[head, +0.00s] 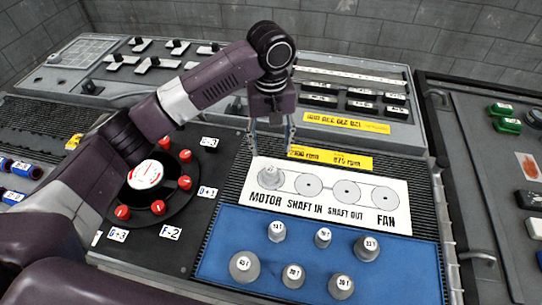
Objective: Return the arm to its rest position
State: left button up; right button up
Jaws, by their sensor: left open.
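My left gripper (271,148) hangs at the end of my purple arm, which comes in from the left. It points down with its fingers apart and nothing between them. Below it and apart from it, a grey pulley (270,178) sits at the MOTOR spot of the white panel (328,222). My left arm spans the left half of the view, in front of a round dial. My right gripper is not in view.
Several grey pulleys, one of them here (243,266), stand on the blue mat (395,270) in front of the white panel. A black plate with a round dial (146,174) and red knobs lies left. A dark panel with green blocks (507,126) is right.

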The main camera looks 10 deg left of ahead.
pick_arm(q)
jog(key=shift+r, duration=0.4)
